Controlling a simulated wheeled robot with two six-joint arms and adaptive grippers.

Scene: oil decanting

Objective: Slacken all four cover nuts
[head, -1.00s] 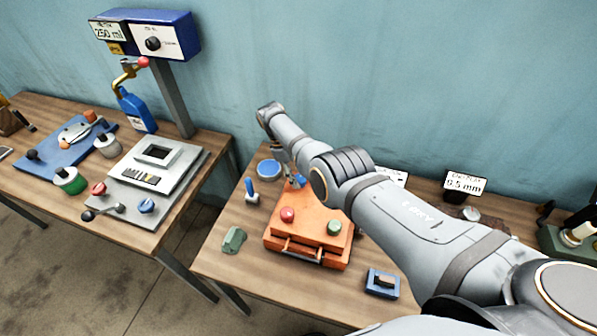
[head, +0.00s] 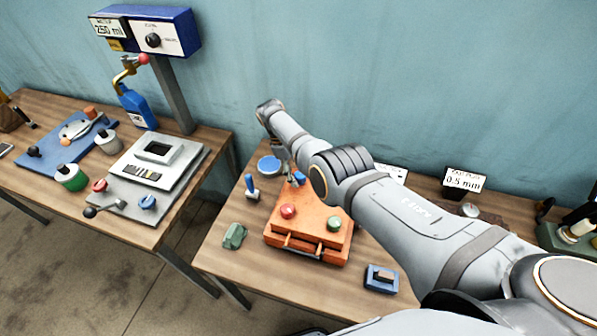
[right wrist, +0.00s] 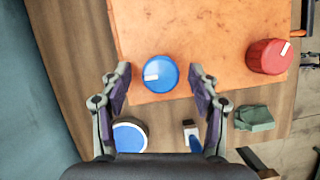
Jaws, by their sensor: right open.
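An orange cover (head: 307,218) lies on the right-hand table. A red nut (head: 288,211) and a green nut (head: 334,223) sit near its front corners. A blue nut (head: 299,178) sits toward its back left. In the right wrist view the blue nut (right wrist: 160,74) has a white mark pointing left, and the red nut (right wrist: 270,57) has one toward the upper right. My right gripper (right wrist: 160,71) is open, its fingers on either side of the blue nut without visible contact. My right arm hides the cover's back right part. My left gripper is out of view.
A small blue tray (head: 381,279) lies front right. A sign (head: 464,181) stands at the back. The left table (head: 185,205) is separate, across a gap.

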